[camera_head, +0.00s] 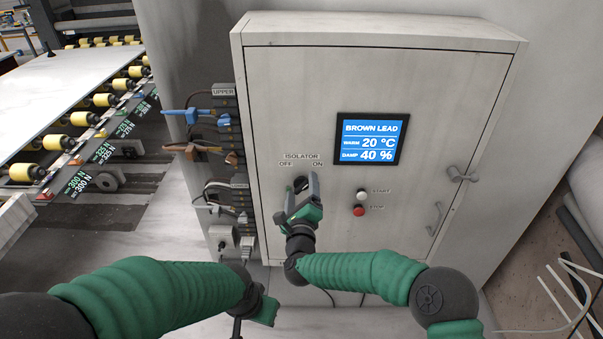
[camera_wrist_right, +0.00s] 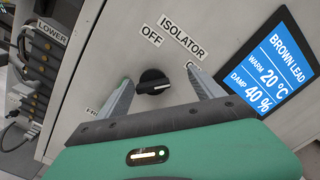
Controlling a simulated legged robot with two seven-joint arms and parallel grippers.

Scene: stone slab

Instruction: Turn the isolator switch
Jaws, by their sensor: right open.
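The isolator switch is a black rotary knob (camera_wrist_right: 153,81) on the front of a pale cabinet (camera_head: 400,90), below the ISOLATOR label with OFF at left and ON at right. In the head view the knob (camera_head: 299,183) is partly covered by my right gripper (camera_head: 302,189). My right gripper is open in front of the panel; in the right wrist view its fingers (camera_wrist_right: 162,88) stand on either side of the knob, with visible gaps. Which label the knob points to is unclear. My left gripper (camera_head: 265,309) is low, left of the right arm, with its jaws hard to make out.
A blue display (camera_head: 370,139) reads BROWN LEAD, WARM 20 °C, DAMP 40 %. START (camera_head: 361,195) and STOP (camera_head: 359,211) buttons are right of the knob. Cable connectors (camera_head: 226,122) line the cabinet's left side. Door handles (camera_head: 461,175) are at right. A roller conveyor (camera_head: 95,100) is at far left.

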